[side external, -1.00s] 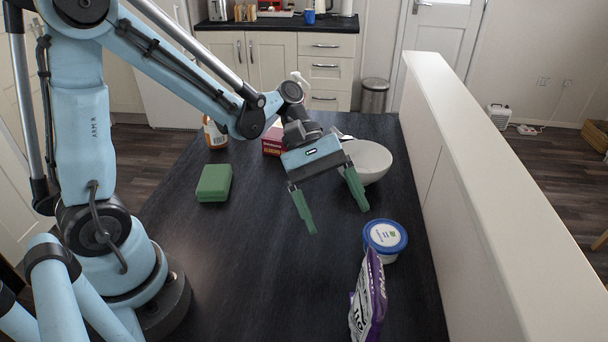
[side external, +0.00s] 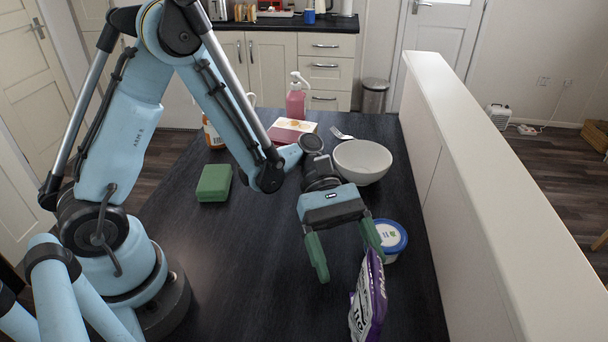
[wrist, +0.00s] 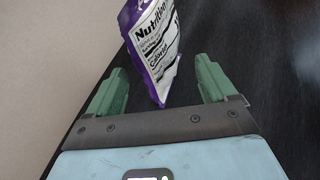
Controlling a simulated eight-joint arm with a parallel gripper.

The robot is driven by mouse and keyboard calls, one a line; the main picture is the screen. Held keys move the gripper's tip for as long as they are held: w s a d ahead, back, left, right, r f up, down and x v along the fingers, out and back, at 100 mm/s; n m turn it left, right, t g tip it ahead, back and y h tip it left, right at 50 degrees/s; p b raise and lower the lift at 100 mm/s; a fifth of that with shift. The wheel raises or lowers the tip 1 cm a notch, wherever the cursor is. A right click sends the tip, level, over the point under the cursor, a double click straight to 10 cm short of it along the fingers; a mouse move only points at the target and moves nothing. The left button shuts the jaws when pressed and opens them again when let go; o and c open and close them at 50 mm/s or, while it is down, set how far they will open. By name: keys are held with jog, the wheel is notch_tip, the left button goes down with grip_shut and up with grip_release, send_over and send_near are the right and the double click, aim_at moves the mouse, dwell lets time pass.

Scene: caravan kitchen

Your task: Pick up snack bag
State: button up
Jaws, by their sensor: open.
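The snack bag (side external: 369,298) is purple and white and stands on edge near the front right of the dark table. My gripper (side external: 350,260) is open, just behind and left of the bag in the side view, with one green finger close to the bag's top. In the wrist view, the bag (wrist: 153,45) shows its printed nutrition panel. It lies ahead of my open gripper (wrist: 160,88), between the lines of the two green fingers. I cannot tell whether a finger touches it.
A blue-lidded tub (side external: 388,236) stands just behind the bag. A white bowl (side external: 362,162), fork (side external: 341,133), pink pump bottle (side external: 295,100), box (side external: 293,131) and green sponge (side external: 213,183) are farther back. A low white wall (side external: 480,190) runs along the right. The table's middle is clear.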

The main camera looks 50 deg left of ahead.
aim_at(357, 270)
jog(key=x, duration=0.5)
jog(key=shift+d+r, duration=0.2)
jog(key=shift+d, duration=0.05)
jog(key=c, duration=1.3)
jog(key=shift+r, duration=0.2)
